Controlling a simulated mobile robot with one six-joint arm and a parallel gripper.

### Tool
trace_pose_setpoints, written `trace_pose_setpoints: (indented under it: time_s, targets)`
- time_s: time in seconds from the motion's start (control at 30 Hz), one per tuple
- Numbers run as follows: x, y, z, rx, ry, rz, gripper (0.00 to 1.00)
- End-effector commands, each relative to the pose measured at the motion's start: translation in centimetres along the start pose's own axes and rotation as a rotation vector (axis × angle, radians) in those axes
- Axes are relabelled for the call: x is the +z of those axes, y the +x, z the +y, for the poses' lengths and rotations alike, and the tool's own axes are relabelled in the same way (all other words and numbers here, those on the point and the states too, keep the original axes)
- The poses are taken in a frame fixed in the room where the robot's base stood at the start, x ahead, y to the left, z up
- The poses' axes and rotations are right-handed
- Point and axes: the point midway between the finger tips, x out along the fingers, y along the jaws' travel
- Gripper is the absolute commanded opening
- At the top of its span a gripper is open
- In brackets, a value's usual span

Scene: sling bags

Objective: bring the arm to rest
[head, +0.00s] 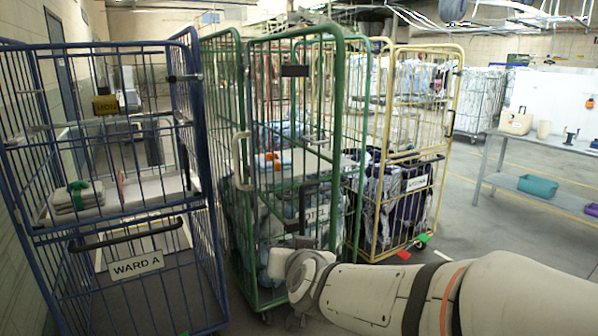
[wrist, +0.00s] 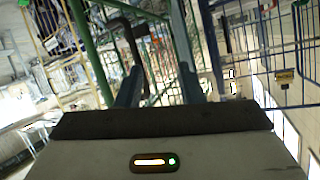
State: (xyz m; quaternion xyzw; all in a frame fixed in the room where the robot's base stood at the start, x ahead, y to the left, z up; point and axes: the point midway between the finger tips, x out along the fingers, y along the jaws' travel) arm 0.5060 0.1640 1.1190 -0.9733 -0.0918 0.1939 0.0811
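My arm (head: 390,295) reaches in from the lower right in the head view, its wrist end low in front of the green cage trolley (head: 340,130). In the wrist view, my gripper (wrist: 159,75) has its two fingers apart, with a clear gap between them. I see nothing held in that gap. A dark curved handle (wrist: 133,42) shows beyond the left finger; I cannot tell whether they touch. The fingers are not clear in the head view.
A blue cage trolley (head: 205,215) labelled WARD A stands at left, with folded cloth (head: 77,198) on its shelf. A yellow cage trolley (head: 457,100) with bags stands behind right. A grey table (head: 560,148) is farther right.

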Motion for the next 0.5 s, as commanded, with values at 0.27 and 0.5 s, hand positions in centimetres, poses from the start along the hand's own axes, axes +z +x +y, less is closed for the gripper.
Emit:
trace_pose_setpoints:
  time_s: [0.27,0.5]
  targets:
    - [7.0,-6.5,6.2,-0.015,-0.038,-0.445,0.34]
    - [12.7,-14.7,12.7,0.158,-0.031,-0.812,0.34]
